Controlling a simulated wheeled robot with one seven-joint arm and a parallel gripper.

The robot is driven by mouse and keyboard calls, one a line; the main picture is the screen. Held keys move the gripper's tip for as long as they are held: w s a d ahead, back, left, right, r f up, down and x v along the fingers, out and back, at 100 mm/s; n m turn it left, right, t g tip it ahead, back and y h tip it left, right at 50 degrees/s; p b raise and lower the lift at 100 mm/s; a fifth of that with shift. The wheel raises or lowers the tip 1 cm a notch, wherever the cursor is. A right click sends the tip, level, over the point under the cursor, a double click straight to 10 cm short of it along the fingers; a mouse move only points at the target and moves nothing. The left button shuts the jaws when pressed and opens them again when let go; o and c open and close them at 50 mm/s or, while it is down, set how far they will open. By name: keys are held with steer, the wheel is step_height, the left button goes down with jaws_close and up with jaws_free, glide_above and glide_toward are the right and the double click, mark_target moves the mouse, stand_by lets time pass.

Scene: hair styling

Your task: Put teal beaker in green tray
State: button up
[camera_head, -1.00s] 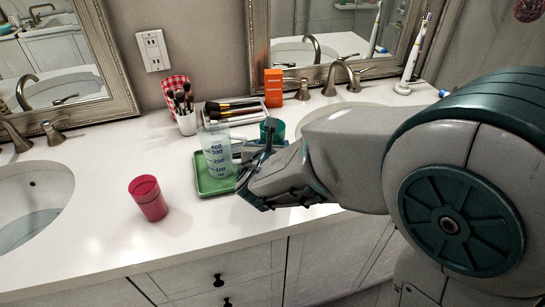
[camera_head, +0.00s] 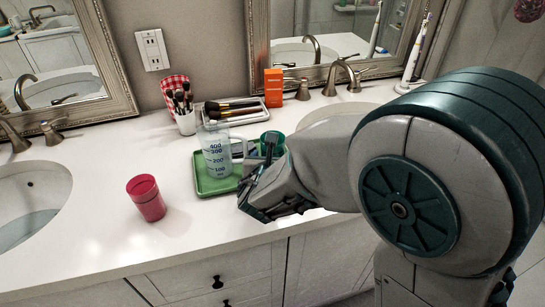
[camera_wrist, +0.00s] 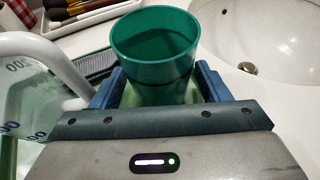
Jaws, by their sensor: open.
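The teal beaker (camera_head: 279,150) shows in the head view at the right end of the green tray (camera_head: 215,188), partly hidden by my gripper (camera_head: 267,153). In the wrist view the teal beaker (camera_wrist: 155,45) is upright between the two blue fingers of my gripper (camera_wrist: 160,88). The fingers are open, one on each side of it. Pale green shows below the beaker between the fingers, seemingly the tray. The beaker's base is hidden, so I cannot tell whether it touches the tray.
A clear measuring jug (camera_head: 216,158) stands in the tray, its handle close to my left finger in the wrist view. A dark ridged item (camera_wrist: 95,66) lies beside the beaker. A pink cup (camera_head: 147,198) stands left on the counter. A brush tray (camera_head: 234,118) lies behind; a sink is right.

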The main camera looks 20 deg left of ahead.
steer(key=shift+r, duration=0.1)
steer(key=shift+r+p, duration=0.2)
steer(key=shift+p, duration=0.15)
steer(key=p+v, duration=0.1)
steer(key=v, duration=1.1)
steer(key=shift+f, duration=0.15)
steer(key=w+d+m+h, duration=0.1)
steer(key=d+m, duration=0.1)
steer(key=d, duration=0.1)
steer(key=w+d+m+g+h, duration=0.1)
steer(key=d+m+h, duration=0.1)
steer(key=d+m, duration=0.1)
steer(key=d+m+h, duration=0.1)
steer(key=d+m, duration=0.1)
steer(key=d, duration=0.2)
steer(key=shift+w+d+m, duration=0.1)
steer(key=shift+w+m, duration=0.2)
steer(key=shift+w, duration=0.1)
steer(key=s+d+m+g+y, duration=0.1)
steer(key=s+d+m+g, duration=0.3)
steer(key=d+m, duration=0.4)
steer(key=s+d+f+m+g+y, duration=0.1)
steer(key=s+d+m+g, duration=0.4)
steer(key=m, duration=1.7)
steer(key=d, duration=0.4)
steer(key=shift+s+g, duration=0.2)
steer(key=shift+g, duration=0.2)
steer(key=shift+d, duration=0.1)
